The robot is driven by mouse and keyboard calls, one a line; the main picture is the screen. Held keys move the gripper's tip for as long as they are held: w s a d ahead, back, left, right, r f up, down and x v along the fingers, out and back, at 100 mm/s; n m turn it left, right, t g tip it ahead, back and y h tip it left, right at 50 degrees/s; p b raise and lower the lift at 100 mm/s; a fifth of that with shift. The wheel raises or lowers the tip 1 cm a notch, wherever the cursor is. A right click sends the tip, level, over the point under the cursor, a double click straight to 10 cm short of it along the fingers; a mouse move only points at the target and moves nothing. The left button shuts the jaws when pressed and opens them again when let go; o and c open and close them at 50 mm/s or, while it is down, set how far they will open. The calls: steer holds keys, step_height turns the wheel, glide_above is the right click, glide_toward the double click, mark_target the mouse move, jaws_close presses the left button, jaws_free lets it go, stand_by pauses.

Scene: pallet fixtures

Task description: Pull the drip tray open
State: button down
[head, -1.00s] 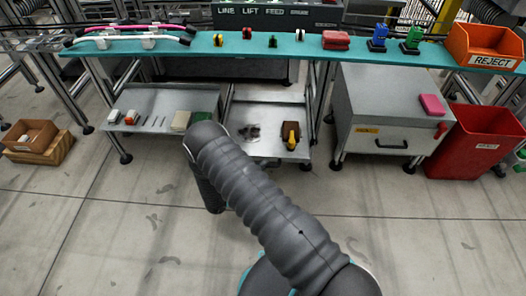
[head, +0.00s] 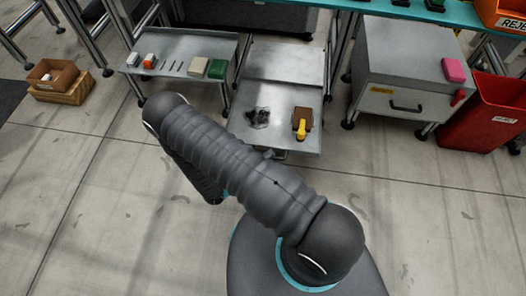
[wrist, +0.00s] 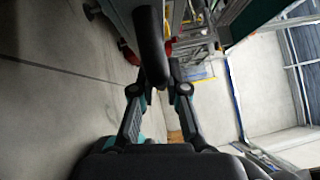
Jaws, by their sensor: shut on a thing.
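The drip tray (head: 276,136) is a low grey metal tray beneath the bench, standing well out toward me. On it are a dark smeared patch (head: 258,115) and a brown block with a yellow part (head: 301,123). In the wrist view my gripper (wrist: 158,84) has its two fingers closed around a thick dark bar (wrist: 151,40), which looks like the tray's handle.
A grey shelf (head: 190,47) with small blocks is left of the tray. A grey cabinet (head: 400,75) with a black handle and a red bin (head: 486,118) stand to the right. The floor in front is clear.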

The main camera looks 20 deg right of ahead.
stand_by(0.3)
steer(key=c, duration=1.2)
jaws_free()
steer(key=v, duration=1.2)
steer(key=shift+a, duration=0.1)
